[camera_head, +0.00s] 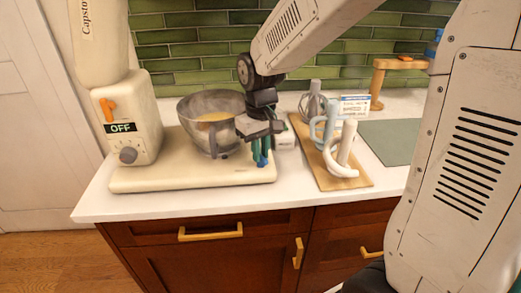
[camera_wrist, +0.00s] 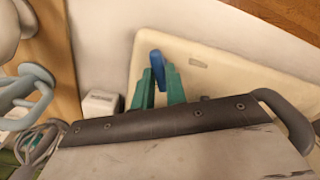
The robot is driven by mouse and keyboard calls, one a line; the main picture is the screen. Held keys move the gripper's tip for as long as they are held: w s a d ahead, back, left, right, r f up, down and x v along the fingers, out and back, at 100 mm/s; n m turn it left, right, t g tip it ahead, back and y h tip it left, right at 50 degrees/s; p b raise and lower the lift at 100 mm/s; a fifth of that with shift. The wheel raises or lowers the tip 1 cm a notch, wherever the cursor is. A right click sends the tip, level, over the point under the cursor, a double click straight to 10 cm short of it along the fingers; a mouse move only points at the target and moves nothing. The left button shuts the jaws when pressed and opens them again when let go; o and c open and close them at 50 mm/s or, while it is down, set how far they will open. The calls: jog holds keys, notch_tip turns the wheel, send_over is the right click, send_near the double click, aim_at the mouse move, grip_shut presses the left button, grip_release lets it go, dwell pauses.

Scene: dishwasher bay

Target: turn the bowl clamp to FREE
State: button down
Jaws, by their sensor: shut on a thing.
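A cream stand mixer stands at the left of the head view, its base plate (camera_head: 190,178) reaching right under the arm. A grey metal bowl (camera_head: 200,108) with pale yellow contents sits on this base. My gripper (camera_head: 260,160), with teal fingers, points down at the base's right end. It is shut on a blue lever (camera_wrist: 157,65), which I take to be the bowl clamp. The lever stands between the two fingers in the wrist view. Its mount is hidden by the gripper, and I cannot read its setting. A small faint mark (camera_wrist: 198,62) shows on the base.
The mixer's panel reads OFF (camera_head: 121,127). A small white box (camera_wrist: 100,103) stands beside the base. To the right, a wooden board (camera_head: 343,183) carries whisk and hook attachments, with a label card (camera_head: 355,105) behind. A green mat (camera_head: 390,141) lies further right.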

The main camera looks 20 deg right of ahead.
jog(key=n, duration=1.2)
dwell(0.6)
jog(key=c, duration=1.4)
grip_release()
jog(key=shift+c, duration=0.2)
notch_tip(320, 180, up, 8)
jog(key=shift+f, duration=0.1)
